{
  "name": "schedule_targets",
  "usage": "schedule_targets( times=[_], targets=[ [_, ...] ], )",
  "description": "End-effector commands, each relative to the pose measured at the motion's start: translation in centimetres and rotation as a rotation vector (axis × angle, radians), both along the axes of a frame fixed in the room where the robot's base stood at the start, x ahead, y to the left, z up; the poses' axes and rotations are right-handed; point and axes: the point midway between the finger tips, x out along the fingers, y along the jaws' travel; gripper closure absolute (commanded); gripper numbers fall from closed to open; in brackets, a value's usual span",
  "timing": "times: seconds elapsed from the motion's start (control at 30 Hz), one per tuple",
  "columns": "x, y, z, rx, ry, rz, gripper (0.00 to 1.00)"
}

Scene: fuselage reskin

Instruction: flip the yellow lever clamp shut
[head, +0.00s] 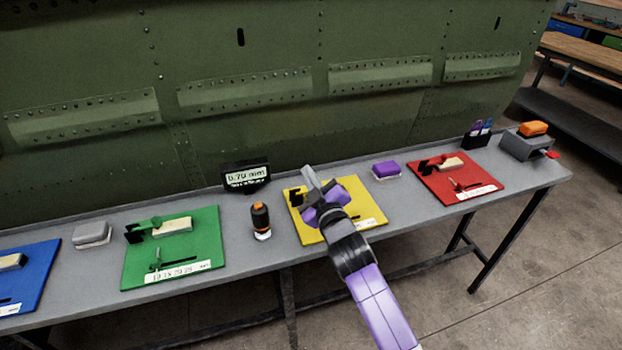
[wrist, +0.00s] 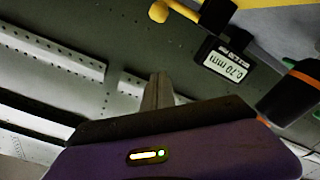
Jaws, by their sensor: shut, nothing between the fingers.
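The yellow board (head: 362,197) lies on the grey bench, and my gripper (head: 309,178) is over it, hiding much of its middle. A black clamp block (head: 296,197) shows at the board's left side; the lever is not clear in the head view. In the wrist view, a yellow lever (wrist: 178,11) with a rounded end sticks out from the black block (wrist: 218,16) at the top edge. My gripper (wrist: 160,88) is shut and empty, its fingertips apart from the lever in that picture. The yellow board also shows at the wrist view's upper right (wrist: 280,20).
A display reading 0.70 mm (head: 246,177) and an orange-banded black bottle (head: 261,218) stand left of the yellow board. Green (head: 205,240) and red (head: 485,178) boards lie either side. A purple block (head: 386,169) sits to the right. The green fuselage panel (head: 240,80) rises behind.

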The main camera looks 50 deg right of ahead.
Motion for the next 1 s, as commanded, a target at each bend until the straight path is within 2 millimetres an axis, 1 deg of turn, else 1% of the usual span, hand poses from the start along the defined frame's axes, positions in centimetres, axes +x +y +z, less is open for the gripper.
schedule_targets(
  times=[0.03,0.07,0.1,0.13,0.17,0.4,0.6,0.77,1.0],
  targets=[
    [0.3,0.0,1.4,0.0,-0.001,0.001,1.0],
    [0.4,-0.1,1.9,0.001,-0.001,0.0,1.0],
    [0.3,0.1,1.8,0.002,0.001,0.0,1.0],
    [-0.4,0.5,1.0,0.002,0.003,0.0,1.0],
    [-0.9,0.8,0.9,0.002,0.003,0.0,1.0],
    [-4.7,3.4,0.7,0.001,0.002,0.0,1.0],
    [-7.0,4.9,0.7,0.001,0.002,0.0,1.0],
    [-7.8,5.4,0.8,0.001,0.001,-0.001,1.0],
    [-7.9,5.5,0.9,0.001,0.0,-0.001,1.0]
  ],
)
